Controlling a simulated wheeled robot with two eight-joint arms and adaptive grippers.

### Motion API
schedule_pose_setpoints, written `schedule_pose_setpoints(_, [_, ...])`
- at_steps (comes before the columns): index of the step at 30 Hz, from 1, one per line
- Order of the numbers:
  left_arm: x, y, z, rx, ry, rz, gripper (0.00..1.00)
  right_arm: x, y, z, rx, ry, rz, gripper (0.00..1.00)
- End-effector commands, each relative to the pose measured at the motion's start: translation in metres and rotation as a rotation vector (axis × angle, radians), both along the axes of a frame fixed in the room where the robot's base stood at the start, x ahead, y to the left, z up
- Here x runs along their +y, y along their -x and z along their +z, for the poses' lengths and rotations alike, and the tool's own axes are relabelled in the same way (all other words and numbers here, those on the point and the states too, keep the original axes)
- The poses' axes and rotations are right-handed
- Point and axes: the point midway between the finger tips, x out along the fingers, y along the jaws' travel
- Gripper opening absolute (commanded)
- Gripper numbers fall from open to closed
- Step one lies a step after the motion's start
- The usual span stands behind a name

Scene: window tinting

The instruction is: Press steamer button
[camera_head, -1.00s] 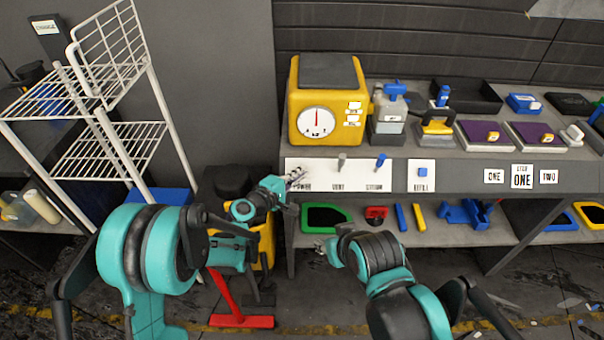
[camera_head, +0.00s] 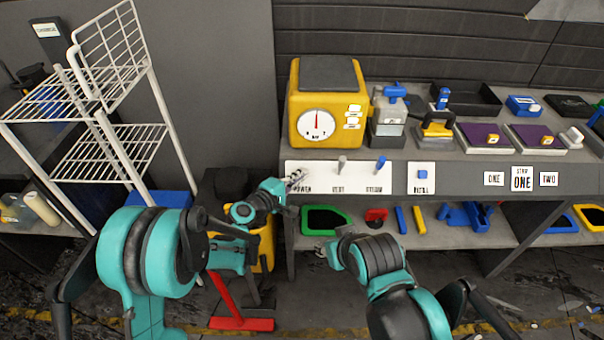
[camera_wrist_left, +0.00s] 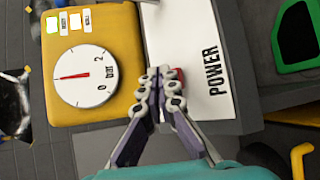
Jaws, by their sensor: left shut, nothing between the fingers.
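The yellow steamer (camera_head: 325,79), with a round pressure gauge (camera_head: 318,124), stands on the bench; its gauge also shows in the left wrist view (camera_wrist_left: 83,76). In front is a white panel (camera_head: 318,180) labelled POWER, VENT and STEAM, with a grey lever (camera_head: 342,162) at VENT and a blue lever (camera_head: 381,163) at STEAM. My left gripper (camera_head: 297,175) is shut and empty at the POWER end. In the left wrist view its fingertips (camera_wrist_left: 160,82) largely hide a red button (camera_wrist_left: 179,74); contact is unclear. My right gripper (camera_head: 322,250) is low before the bench, too small to read.
A white wire rack (camera_head: 108,125) stands at the left. Purple pads (camera_head: 484,133) and a blue-handled bottle (camera_head: 388,112) are on the bench. A green-framed tray (camera_head: 326,220) and blue and yellow bars are on the shelf below. A red T-shaped tool (camera_head: 240,323) is on the floor.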

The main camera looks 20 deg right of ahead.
Motion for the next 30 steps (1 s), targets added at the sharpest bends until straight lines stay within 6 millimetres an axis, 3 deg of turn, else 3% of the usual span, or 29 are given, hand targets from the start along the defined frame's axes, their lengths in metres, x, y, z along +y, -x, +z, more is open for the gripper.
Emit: schedule_pose_setpoints(30, [-0.0011, -0.0055, -0.0048, 0.0, 0.0, 0.001, 0.0, 0.0, 0.0, -0.0072, 0.0, 0.0, 0.0, 0.4])
